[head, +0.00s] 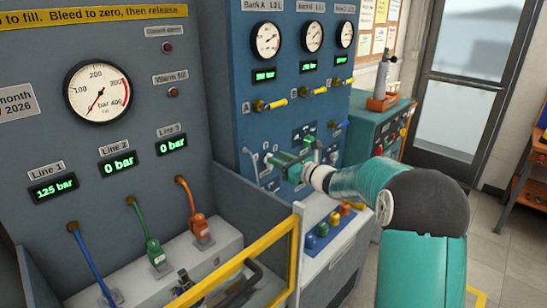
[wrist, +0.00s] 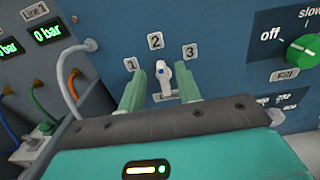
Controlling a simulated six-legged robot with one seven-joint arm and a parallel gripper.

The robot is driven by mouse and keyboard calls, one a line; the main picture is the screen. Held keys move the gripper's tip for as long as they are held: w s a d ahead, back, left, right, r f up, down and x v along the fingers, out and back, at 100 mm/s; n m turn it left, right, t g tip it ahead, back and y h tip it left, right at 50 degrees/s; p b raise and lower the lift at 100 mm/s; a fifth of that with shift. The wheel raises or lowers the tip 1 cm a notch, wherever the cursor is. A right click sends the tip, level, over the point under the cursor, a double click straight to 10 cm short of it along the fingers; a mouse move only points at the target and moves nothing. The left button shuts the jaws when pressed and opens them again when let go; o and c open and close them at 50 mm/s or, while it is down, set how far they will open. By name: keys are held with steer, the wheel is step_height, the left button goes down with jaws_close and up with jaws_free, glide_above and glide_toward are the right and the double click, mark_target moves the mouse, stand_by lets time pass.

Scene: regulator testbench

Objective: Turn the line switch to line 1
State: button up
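The line switch (wrist: 164,82) is a small pale lever with a blue dot on the blue panel. It points up toward the plate marked 2 (wrist: 156,41). The plate marked 1 (wrist: 131,64) is to its left and the plate marked 3 (wrist: 190,52) to its right. My gripper (wrist: 161,76) is open, with one green finger on each side of the lever. Gaps show between the lever and both fingers; contact with the panel cannot be told. In the head view my gripper (head: 287,165) is at the blue panel and largely hides the switch.
A green fill knob (wrist: 304,50) is to the right of the switch. A grey hose (wrist: 70,80) is to its left. In the head view, a yellow rail (head: 240,262) crosses before the left bench. The Line 1 display (head: 53,189) reads 125 bar; lines 2 and 3 read 0.

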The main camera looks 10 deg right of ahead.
steer(key=x, duration=0.3)
steer(key=shift+w, duration=0.1)
jaws_close()
